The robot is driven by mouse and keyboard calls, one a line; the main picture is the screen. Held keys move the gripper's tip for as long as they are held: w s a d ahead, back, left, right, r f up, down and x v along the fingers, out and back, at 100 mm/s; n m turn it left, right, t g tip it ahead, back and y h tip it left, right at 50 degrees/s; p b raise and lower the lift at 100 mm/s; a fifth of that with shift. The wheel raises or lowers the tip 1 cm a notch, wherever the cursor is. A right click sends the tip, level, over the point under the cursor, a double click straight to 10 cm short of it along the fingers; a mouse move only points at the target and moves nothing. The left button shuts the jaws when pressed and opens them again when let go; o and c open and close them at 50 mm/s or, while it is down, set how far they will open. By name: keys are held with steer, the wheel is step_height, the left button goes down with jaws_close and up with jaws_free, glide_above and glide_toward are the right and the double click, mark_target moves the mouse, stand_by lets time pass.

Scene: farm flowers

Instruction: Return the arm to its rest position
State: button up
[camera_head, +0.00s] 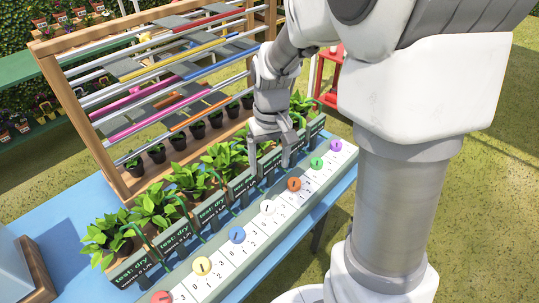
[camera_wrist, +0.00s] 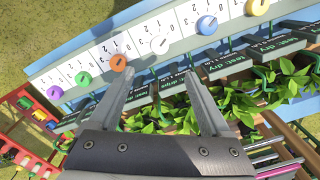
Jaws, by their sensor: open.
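My gripper (camera_head: 273,150) hangs from my arm over the row of plants and label signs, near the middle of the blue table. In the wrist view my gripper (camera_wrist: 160,85) shows two grey fingers spread apart with nothing between them. The fingers point toward the sign row and the dial panel (camera_wrist: 130,45). In the head view the dial panel (camera_head: 255,238) lies in front of the signs, a little apart from the fingertips as far as I can tell. My arm is bent and reaches forward from the upper right.
A row of potted plants (camera_head: 155,207) with dark signs (camera_head: 175,241) runs along the table (camera_head: 60,215). Behind it stands a wooden rack (camera_head: 125,183) with coloured bars. Grass on the right is open.

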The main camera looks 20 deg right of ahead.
steer(key=shift+r, duration=0.5)
steer(key=s+r+t, duration=0.5)
steer(key=s+r, duration=0.8)
steer(key=s, duration=0.2)
steer(key=shift+s+a+r+t, duration=0.2)
steer(key=shift+a+r+t, duration=0.05)
steer(key=shift+a+t, duration=0.05)
steer(key=shift+d+m, duration=0.15)
steer(key=shift+m, duration=0.15)
stand_by(2.3)
